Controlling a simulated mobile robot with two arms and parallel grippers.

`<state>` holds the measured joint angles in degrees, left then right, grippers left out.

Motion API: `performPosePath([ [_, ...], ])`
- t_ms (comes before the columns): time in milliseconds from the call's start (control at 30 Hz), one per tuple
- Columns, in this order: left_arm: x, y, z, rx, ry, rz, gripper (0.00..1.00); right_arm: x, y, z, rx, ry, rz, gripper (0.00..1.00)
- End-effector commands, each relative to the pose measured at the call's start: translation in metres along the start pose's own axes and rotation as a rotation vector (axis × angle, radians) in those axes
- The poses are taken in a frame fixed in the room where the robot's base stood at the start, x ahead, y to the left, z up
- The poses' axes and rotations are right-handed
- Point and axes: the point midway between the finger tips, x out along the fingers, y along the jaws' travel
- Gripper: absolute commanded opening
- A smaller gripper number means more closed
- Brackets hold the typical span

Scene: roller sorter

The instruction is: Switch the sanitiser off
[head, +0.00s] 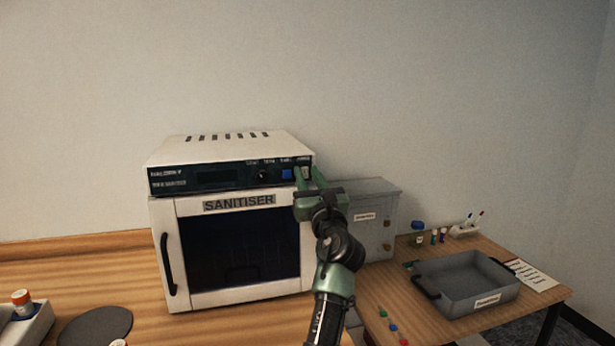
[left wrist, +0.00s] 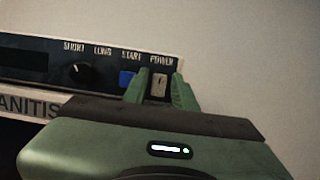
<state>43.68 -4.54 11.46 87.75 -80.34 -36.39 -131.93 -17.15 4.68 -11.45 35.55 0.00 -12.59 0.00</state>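The sanitiser (head: 225,206) is a white box with a dark control strip, standing on the wooden counter. Its glass door is shut. The pale POWER switch (left wrist: 159,86) sits at the right end of the strip, beside the blue START button (left wrist: 127,79); it also shows small in the head view (head: 306,172). My left gripper (head: 309,174) is at that right end, its green fingers apart on either side of the switch. In the left wrist view my left gripper (left wrist: 160,92) has nothing else between its fingers. Contact with the switch cannot be told. My right gripper is out of view.
A grey box (head: 375,218) stands right of the sanitiser. A lower table on the right holds a grey tray (head: 465,283), small bottles and a paper sheet (head: 534,276). A dark disc (head: 96,326) lies on the counter at front left.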

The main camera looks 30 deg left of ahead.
Motion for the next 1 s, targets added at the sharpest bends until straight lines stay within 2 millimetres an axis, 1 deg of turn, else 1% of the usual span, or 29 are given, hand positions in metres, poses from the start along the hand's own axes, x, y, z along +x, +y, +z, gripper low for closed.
performPosePath([
  [133, -0.02, -0.001, -0.003, -0.001, 0.001, -0.002, 0.27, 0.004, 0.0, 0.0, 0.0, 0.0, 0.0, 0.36],
  [300, -0.05, -0.001, -0.003, -0.001, 0.001, -0.002, 0.27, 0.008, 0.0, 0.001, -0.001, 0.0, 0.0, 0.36],
  [400, -0.064, -0.001, -0.002, 0.0, 0.001, -0.002, 0.27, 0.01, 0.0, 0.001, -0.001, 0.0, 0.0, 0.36],
  [500, -0.072, 0.0, -0.002, 0.0, 0.001, -0.001, 0.27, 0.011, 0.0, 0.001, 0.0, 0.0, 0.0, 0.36],
  [633, -0.075, 0.0, -0.001, 0.0, 0.001, 0.0, 0.27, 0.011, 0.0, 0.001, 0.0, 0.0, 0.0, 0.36],
  [1000, -0.075, 0.0, -0.001, 0.0, 0.0, 0.0, 0.27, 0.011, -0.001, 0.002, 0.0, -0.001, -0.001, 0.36],
])
